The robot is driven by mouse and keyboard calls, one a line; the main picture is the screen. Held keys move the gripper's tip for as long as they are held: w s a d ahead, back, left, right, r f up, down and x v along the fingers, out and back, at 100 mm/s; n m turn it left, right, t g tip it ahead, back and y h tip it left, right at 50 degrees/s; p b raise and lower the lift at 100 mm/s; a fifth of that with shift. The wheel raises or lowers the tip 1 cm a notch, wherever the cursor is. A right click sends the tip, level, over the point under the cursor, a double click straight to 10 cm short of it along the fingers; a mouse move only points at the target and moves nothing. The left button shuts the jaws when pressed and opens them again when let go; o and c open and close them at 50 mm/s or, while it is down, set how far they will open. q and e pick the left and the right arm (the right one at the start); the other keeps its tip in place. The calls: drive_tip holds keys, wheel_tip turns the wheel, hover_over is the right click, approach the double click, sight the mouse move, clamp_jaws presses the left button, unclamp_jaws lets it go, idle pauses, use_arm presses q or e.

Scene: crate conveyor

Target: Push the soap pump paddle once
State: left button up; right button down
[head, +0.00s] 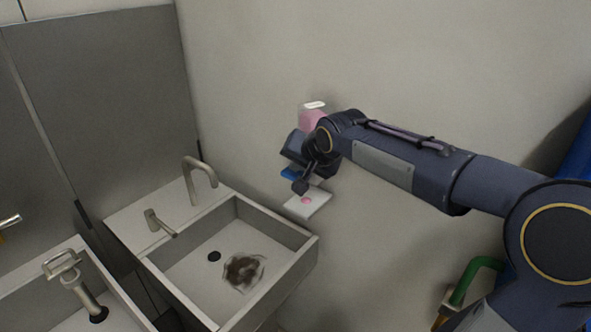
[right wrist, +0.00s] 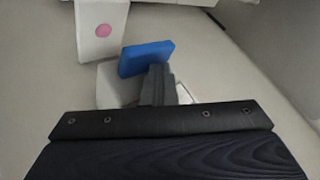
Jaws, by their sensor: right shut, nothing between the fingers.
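The soap pump (head: 312,119) is on the wall, with a pink body and a pale top; my right arm hides much of it. Its blue paddle (head: 289,173) shows just left of my right wrist, and also in the right wrist view (right wrist: 146,58). My right gripper (head: 300,187) is shut and empty, pointing down close to the paddle. In the right wrist view its fingertips (right wrist: 158,70) overlap the paddle's lower edge; I cannot tell whether they touch. Below is a white tray (head: 318,204) with a round pink spot (head: 306,200), also in the right wrist view (right wrist: 103,30). My left gripper is out of view.
A sink (head: 190,262) with a tall tap (head: 197,176) and a dark patch in its basin stands left of the tray. A second sink (head: 30,280) is at the lower left. A green pipe (head: 470,277) is at the lower right. The wall above is clear.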

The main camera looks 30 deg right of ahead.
idle(0.4)
drive_tip(key=shift+r+p, duration=1)
drive_tip(key=shift+r, duration=0.15)
wheel_tip(320, 180, up, 5)
drive_tip(key=p, duration=0.3)
drive_tip(key=shift+p, duration=0.4)
drive_tip(key=n+g+y, duration=0.2)
drive_tip(key=n, duration=0.1)
approach(297, 175)
drive_tip(key=s+a+f, duration=0.3)
drive_tip(key=s+a, duration=0.2)
drive_tip(key=s, duration=0.3)
drive_tip(key=s+a+f+n+y, duration=0.1)
drive_tip(key=s+a+f+n, duration=0.1)
drive_tip(key=s+a+f, duration=0.2)
drive_tip(key=s+a+f+n+g+y, duration=0.1)
drive_tip(key=s+a+f+n, duration=0.1)
drive_tip(key=s, duration=0.8)
wheel_tip(297, 175, down, 3)
drive_tip(key=shift+a+r+n+g, duration=0.2)
drive_tip(key=shift+a+n+g, duration=0.15)
drive_tip(key=shift+a, duration=0.5)
drive_tip(key=shift+s, duration=0.1)
